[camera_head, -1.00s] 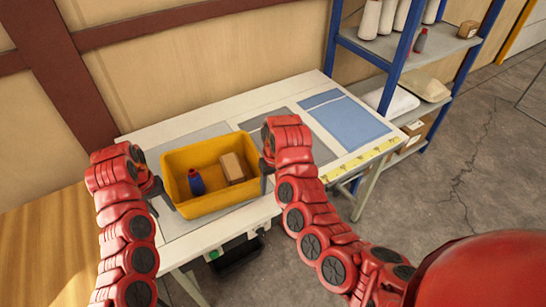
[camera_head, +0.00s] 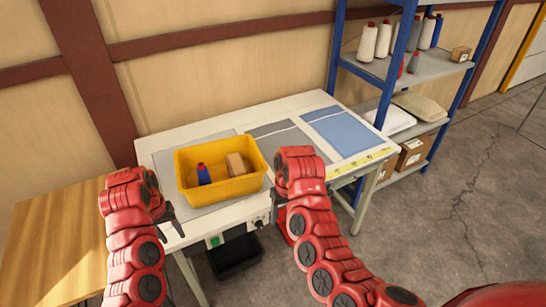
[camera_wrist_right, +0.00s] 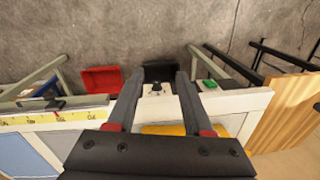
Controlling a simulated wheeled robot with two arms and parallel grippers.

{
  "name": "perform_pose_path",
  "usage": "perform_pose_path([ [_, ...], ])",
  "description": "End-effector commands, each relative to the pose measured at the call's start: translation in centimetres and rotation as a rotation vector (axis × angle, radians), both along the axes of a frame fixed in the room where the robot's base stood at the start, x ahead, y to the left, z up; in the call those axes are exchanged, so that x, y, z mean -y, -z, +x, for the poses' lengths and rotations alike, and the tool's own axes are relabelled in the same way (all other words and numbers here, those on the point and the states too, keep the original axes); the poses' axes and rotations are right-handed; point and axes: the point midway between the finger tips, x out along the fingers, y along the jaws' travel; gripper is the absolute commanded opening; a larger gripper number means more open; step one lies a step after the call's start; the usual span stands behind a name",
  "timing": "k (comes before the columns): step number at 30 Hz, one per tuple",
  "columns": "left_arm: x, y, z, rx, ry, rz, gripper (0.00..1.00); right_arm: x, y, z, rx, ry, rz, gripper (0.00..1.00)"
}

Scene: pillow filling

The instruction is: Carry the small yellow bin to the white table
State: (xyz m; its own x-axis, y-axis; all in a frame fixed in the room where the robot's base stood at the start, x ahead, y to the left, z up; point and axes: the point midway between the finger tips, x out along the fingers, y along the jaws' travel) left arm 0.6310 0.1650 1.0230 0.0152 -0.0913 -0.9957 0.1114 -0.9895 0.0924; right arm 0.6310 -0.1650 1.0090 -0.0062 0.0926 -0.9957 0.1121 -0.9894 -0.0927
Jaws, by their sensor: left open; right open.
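The small yellow bin (camera_head: 221,191) sits on the white table (camera_head: 158,146), on a grey mat near the table's left end. It holds a dark blue bottle with a red cap (camera_head: 203,174) and a small brown box (camera_head: 237,165). My left gripper (camera_head: 172,218) is open and empty, apart from the bin at its left front. My right gripper (camera_head: 276,196) is open and empty, just off the bin's right side. In the right wrist view, its open fingers (camera_wrist_right: 157,95) point over the table edge toward the floor, with a strip of the yellow bin (camera_wrist_right: 163,129) showing between them.
A blue cloth panel (camera_head: 345,128) and a grey one (camera_head: 290,138) lie on the table, with a yellow ruler (camera_head: 360,163) along its front edge. A wooden table (camera_head: 60,240) stands at left. A blue-framed shelf (camera_head: 412,70) with thread cones stands at right. A black bin (camera_head: 235,255) is below.

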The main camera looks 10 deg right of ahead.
Motion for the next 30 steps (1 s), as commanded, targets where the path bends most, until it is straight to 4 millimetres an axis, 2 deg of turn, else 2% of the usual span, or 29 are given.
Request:
perform_pose_path([
  [5,0.0,0.0,0.0,0.000,0.000,0.000,0.51,0.5,-2.4,0.2,0.001,0.001,-0.004,0.51],
  [12,0.0,0.0,0.0,0.000,0.000,0.000,0.51,1.0,-6.9,0.6,0.005,0.001,-0.009,0.51],
  [18,0.0,0.0,0.0,0.000,0.000,0.000,0.51,1.2,-9.6,0.7,0.002,0.000,-0.009,0.51],
  [24,0.0,0.0,0.0,0.000,0.000,0.000,0.51,1.2,-11.3,0.9,0.005,-0.001,-0.005,0.51],
  [30,0.0,0.0,0.0,0.000,0.000,0.000,0.51,1.1,-11.8,0.9,0.002,0.000,-0.001,0.51],
])
